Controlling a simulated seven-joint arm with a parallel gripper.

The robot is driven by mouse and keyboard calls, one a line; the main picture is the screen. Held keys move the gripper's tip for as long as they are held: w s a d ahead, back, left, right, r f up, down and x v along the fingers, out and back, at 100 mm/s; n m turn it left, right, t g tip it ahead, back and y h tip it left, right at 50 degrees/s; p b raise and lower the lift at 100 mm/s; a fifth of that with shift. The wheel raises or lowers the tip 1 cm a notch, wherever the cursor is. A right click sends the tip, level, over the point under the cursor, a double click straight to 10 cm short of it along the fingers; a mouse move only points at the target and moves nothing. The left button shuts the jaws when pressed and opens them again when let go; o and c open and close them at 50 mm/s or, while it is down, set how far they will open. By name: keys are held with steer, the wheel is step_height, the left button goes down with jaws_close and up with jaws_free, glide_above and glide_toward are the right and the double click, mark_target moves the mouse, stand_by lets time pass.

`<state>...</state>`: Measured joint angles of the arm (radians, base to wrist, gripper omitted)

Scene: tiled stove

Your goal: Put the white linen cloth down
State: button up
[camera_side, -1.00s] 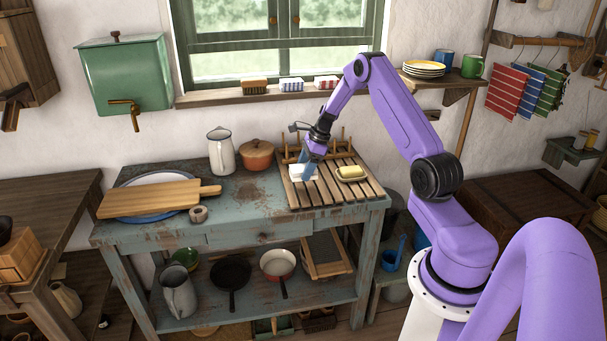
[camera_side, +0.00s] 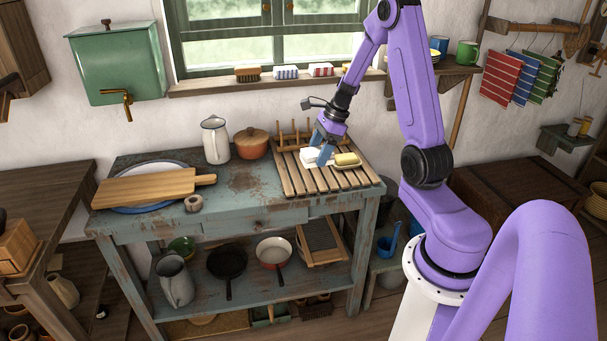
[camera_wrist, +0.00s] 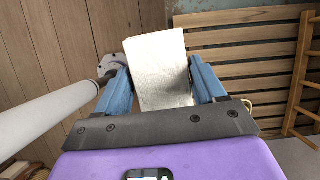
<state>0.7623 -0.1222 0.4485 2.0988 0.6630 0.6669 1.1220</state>
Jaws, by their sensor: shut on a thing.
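The white linen cloth (camera_side: 309,157) is a small folded white piece over the slatted wooden rack (camera_side: 297,180) on the blue table. My gripper (camera_side: 320,160) is shut on it. In the wrist view the cloth (camera_wrist: 160,70) stands out between the two blue fingers of my gripper (camera_wrist: 160,88), with slats of the rack (camera_wrist: 240,55) behind and to its right. I cannot tell whether the cloth touches the rack. A yellow block on a pale dish (camera_side: 347,160) sits just right of my gripper, partly behind it.
A wooden board (camera_side: 145,187) lies on a blue-rimmed plate at the table's left. A white jug (camera_side: 215,142), a lidded pot (camera_side: 252,144) and a small brown ring (camera_side: 194,203) stand left of the rack. The table's middle (camera_side: 240,185) is clear.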

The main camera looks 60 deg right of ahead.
steer(key=s+a+n+g+h, duration=0.1)
steer(key=a+n+g, duration=0.2)
steer(key=a+n, duration=0.8)
steer(key=s+a+f+n+g+h, duration=0.1)
steer(key=a+n+g, duration=0.3)
steer(key=a+n, duration=0.8)
steer(key=n+h, duration=0.1)
steer(key=n, duration=0.2)
steer(key=shift+s, duration=0.3)
steer(key=d+m+t+y, duration=0.1)
steer(key=d+m+t, duration=0.1)
steer(key=d+m, duration=0.6)
steer(key=w+d+m+t+y, duration=0.1)
steer(key=d+m+t, duration=0.2)
steer(key=d+m, duration=0.4)
steer(key=w+d+r+m+t+y, duration=0.1)
steer(key=d+m+t, duration=0.1)
steer(key=d+m, duration=0.6)
steer(key=shift+w+d+m, duration=0.1)
steer(key=shift+d+m, duration=0.1)
steer(key=shift+m, duration=0.7)
steer(key=shift+w+d+m, duration=0.1)
steer(key=shift+d+m, duration=0.05)
steer(key=shift+m, duration=0.75)
